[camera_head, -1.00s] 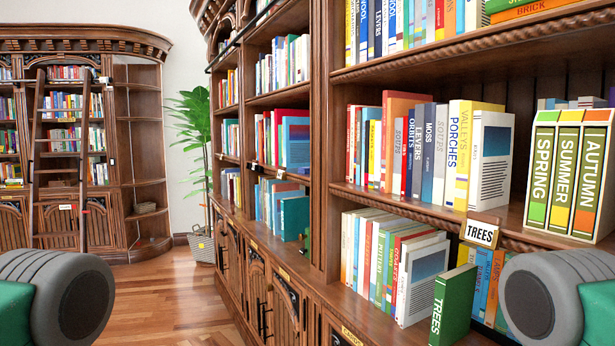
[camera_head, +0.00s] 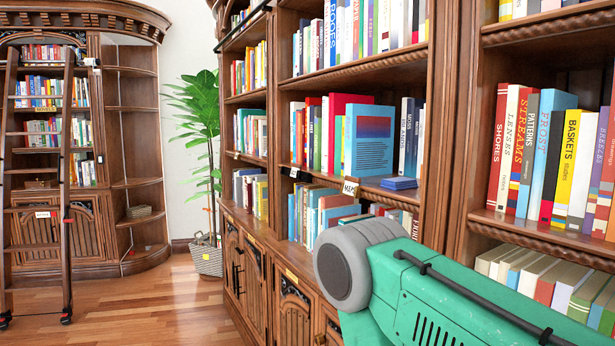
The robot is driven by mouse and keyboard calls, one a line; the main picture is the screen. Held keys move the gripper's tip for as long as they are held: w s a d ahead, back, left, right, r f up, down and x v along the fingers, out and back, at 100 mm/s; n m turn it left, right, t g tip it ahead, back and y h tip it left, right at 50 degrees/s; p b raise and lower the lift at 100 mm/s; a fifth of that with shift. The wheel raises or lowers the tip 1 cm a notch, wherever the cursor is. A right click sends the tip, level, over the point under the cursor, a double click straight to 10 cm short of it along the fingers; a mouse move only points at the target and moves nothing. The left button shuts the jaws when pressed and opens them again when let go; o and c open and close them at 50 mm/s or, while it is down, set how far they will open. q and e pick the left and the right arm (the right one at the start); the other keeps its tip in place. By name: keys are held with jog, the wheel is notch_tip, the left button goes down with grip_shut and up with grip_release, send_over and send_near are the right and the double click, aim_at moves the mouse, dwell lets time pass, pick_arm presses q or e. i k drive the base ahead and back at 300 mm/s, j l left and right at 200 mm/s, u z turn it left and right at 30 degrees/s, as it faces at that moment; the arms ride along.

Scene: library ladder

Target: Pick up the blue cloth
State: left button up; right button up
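A small, flat, folded blue cloth (camera_head: 398,183) lies on the middle shelf of the near bookcase. It is right of an upright blue book (camera_head: 370,140) and close to the shelf's front edge. A green and grey part of my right arm shows at lower right, lower than the cloth in the picture and apart from it. Neither of my grippers is in view.
The long bookcase (camera_head: 446,140) runs along the right, full of upright books. A small label (camera_head: 350,187) is on the shelf edge left of the cloth. A ladder (camera_head: 66,190) leans on the far-left bookcase. A potted plant (camera_head: 205,258) stands between. The wooden floor (camera_head: 150,308) is clear.

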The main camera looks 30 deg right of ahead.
aim_at(400, 183)
jog(key=i+j+z, duration=0.1)
jog(key=i+z, duration=0.2)
jog(key=i, duration=0.15)
jog(key=i+j+z, duration=0.3)
jog(key=i, duration=0.15)
jog(key=i+j+z, duration=0.3)
jog(key=i, duration=0.15)
jog(key=l, duration=0.1)
